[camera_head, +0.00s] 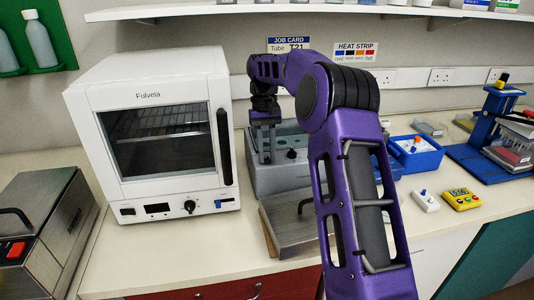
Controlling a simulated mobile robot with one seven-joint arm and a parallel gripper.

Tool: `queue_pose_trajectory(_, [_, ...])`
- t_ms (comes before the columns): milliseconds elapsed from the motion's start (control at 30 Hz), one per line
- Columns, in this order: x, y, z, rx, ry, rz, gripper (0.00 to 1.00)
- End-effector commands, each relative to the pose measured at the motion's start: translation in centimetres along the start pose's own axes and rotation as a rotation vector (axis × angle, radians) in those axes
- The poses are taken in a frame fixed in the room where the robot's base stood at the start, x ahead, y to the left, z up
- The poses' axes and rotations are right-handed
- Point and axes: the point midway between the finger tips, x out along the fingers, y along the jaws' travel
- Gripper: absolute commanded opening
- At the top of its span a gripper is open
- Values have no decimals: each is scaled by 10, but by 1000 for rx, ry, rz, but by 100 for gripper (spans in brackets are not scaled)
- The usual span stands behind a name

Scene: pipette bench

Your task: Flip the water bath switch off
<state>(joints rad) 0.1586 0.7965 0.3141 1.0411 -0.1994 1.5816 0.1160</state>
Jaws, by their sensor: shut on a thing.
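The water bath (285,180) is a grey box with an open, clear-looking basin, standing on the bench right of the white oven. A dark knob (291,154) shows on its front panel. My gripper (267,160) points down at the left part of that panel, left of the knob. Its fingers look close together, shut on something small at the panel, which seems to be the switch. The switch itself is hidden by the fingertips, so its position cannot be told. My purple arm covers the right part of the bath.
A metal lid (285,233) with a handle lies in front of the bath. The white oven (92,145) stands close on the left. A blue box (428,160), a white switch device (425,203) and a yellow timer (462,200) are right. A shelf (200,10) runs above.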

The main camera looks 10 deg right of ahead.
Motion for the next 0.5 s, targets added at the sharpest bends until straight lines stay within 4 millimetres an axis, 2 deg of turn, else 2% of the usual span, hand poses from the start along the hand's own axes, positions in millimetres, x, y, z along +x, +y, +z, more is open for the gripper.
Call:
queue_pose_trajectory(367, [-1,0,0,-1,-10,1,0])
queue_pose_trajectory(400, [-1,0,0,-1,-10,1,30])
queue_pose_trajectory(500, [-1,0,0,0,-10,1,48])
